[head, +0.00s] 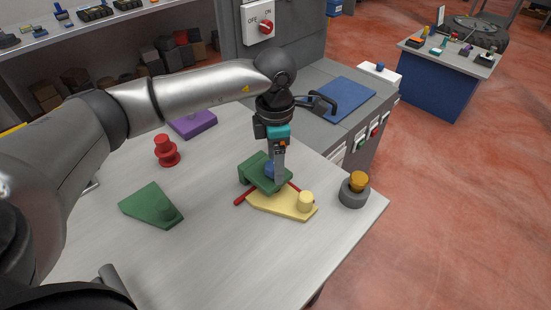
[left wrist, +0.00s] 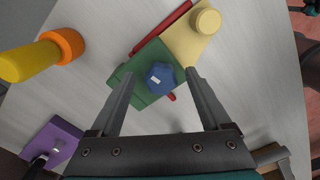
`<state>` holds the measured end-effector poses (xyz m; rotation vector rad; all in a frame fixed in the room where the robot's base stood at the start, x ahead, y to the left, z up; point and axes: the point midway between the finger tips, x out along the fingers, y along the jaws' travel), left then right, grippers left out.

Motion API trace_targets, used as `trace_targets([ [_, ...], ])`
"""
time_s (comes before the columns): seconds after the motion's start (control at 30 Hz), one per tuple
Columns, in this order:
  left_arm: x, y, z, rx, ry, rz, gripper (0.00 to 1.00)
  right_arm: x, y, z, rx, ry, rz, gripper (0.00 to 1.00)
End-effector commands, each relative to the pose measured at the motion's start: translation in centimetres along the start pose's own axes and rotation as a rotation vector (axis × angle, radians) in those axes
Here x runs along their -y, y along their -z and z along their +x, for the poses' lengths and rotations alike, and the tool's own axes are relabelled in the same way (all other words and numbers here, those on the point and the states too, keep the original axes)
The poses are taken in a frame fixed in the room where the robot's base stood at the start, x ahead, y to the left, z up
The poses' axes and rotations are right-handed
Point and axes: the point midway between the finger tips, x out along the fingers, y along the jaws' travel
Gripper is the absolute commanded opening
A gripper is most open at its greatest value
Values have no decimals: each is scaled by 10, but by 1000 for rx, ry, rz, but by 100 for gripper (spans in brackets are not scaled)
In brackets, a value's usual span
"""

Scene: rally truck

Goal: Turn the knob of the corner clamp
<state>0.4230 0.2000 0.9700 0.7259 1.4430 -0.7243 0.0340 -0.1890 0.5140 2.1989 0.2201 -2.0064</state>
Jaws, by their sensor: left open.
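The corner clamp is a green body (head: 252,171) with a blue knob (left wrist: 160,77) on top, red bars and a pale yellow plate (head: 280,205) beside it, on the light table. My left gripper (head: 279,182) points down from above at the knob. In the left wrist view the green body (left wrist: 127,76) lies beyond the fingertips, and the blue knob shows between the two spread fingers, with a gap at each side. In the head view the left gripper partly hides the knob. My right gripper is not in view.
A green wedge-shaped plate (head: 152,206) lies to the left. A red spool (head: 165,151) and a purple block (head: 193,124) stand behind it. An orange knob on a grey base (head: 354,195) stands near the right table edge. The table front is mostly free.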

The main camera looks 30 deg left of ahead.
Motion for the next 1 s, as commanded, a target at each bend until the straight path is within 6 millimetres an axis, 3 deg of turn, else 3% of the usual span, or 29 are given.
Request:
trace_targets([
  [0.27,0,0,-12,1,0,0,81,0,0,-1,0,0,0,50],
  [0.7,0,-1,-111,4,-3,1,81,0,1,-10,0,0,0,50],
  [1.0,0,0,-149,0,0,0,81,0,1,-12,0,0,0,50],
])
